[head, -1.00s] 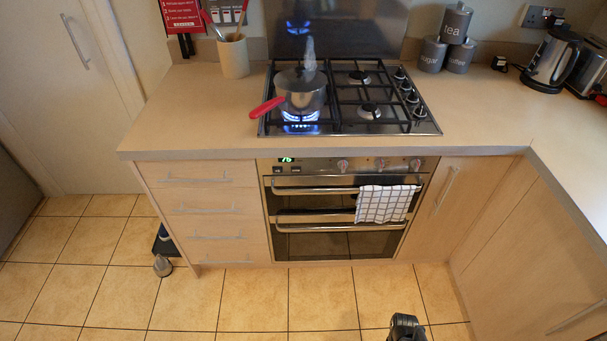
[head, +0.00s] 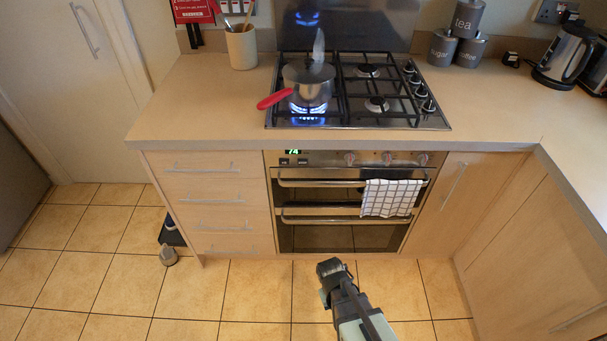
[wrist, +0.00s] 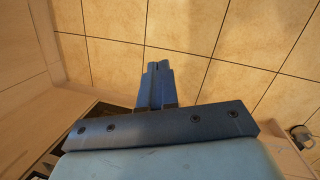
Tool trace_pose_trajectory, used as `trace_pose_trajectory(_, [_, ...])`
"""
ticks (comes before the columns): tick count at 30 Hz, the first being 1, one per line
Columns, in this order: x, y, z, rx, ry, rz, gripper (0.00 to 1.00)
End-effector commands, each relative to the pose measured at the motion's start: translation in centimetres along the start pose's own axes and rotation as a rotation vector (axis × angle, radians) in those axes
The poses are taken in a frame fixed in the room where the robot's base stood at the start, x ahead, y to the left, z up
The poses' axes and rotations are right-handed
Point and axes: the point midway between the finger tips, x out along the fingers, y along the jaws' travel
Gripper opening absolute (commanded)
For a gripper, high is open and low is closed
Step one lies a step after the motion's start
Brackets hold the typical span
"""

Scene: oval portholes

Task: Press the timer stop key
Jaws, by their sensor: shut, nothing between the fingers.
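The timer's small display (head: 293,152) glows with green digits, which look like 74, at the left end of the oven's control strip. Two small dark keys, a left key (head: 284,161) and a right key (head: 302,161), sit just below it. Their labels are too small to read, so I cannot tell which is the stop key. My gripper (head: 328,266) is in front of the oven, lower in the head view than the keys and apart from them. In the wrist view its fingers (wrist: 158,68) are shut together and empty, with floor tiles behind them.
Oven knobs (head: 386,158) line the strip to the right. A checked towel (head: 390,198) hangs over the oven handle. The worktop (head: 200,110) juts above the strip. A pot (head: 307,85) with a red handle sits over a lit burner. The tiled floor before the oven is clear.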

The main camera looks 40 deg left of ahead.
Motion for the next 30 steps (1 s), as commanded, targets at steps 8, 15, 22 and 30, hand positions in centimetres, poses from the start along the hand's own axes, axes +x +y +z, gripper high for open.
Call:
trace_pose_trajectory(8, [-5.4, -3.6, -5.6, -0.161, 0.107, 0.153, 0.00])
trace_pose_trajectory(15, [-11.8, -6.5, -10.7, -0.311, 0.221, 0.344, 0.00])
trace_pose_trajectory(22, [-19.4, -6.9, -15.7, -0.433, 0.318, 0.601, 0.00])
trace_pose_trajectory(30, [-26.0, -3.0, -19.8, -0.535, 0.314, 0.960, 0.00])
